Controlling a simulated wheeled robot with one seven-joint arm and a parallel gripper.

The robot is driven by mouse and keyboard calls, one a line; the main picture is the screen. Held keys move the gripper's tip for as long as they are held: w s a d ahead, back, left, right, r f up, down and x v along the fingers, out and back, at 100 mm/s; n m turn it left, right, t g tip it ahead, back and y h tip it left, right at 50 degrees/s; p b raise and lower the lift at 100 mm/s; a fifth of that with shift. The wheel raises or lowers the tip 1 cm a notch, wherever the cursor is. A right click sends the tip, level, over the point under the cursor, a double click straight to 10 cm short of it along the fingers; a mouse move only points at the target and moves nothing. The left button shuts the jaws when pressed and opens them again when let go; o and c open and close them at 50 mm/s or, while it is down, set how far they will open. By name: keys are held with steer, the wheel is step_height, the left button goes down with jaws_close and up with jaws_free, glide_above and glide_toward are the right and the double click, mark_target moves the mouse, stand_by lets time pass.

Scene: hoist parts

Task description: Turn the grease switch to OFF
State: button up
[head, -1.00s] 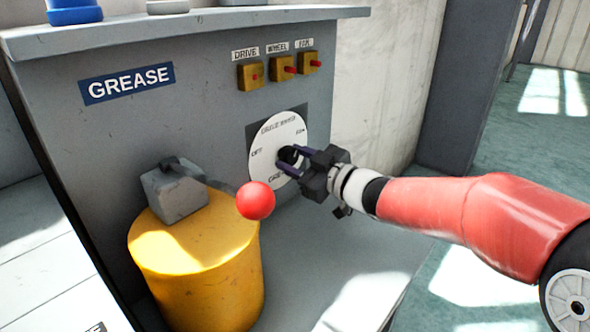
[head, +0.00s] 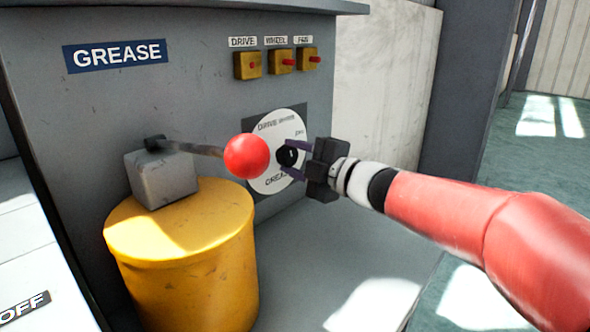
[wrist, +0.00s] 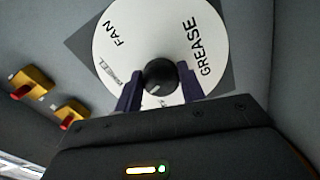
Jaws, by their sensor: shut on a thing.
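The grease switch is a black round knob (head: 288,156) at the middle of a white selector dial (head: 272,187) on the grey panel, below the GREASE sign (head: 115,55). My gripper (head: 294,159) is shut on the knob from the right, one finger on each side. The wrist view shows the knob (wrist: 158,74) between the two dark fingers, with a pale mark on its lower edge. GREASE and FAN can be read on the dial (wrist: 165,30) there. In the head view, the red ball covers the dial's left part. I cannot read an OFF label on the dial.
A red ball (head: 247,156) on a lever sticks out close in front of the dial, from a grey box (head: 161,178) on a yellow drum (head: 182,225). Yellow switch boxes (head: 282,63) sit above the dial. Free floor lies at the right.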

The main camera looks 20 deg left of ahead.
steer(key=n+b, duration=0.2)
steer(key=n, duration=0.2)
steer(key=shift+f+n+b, duration=0.1)
steer(key=shift+n+b, duration=0.2)
steer(key=shift+b, duration=0.1)
steer(key=shift+n+b, duration=0.35)
steer(key=shift+n, duration=2.15)
steer(key=o, duration=1)
steer(key=shift+r, duration=0.2)
steer(key=shift+s+d, duration=0.1)
steer(key=v, duration=0.7)
steer(key=shift+s+d, duration=0.1)
steer(key=shift+d, duration=0.2)
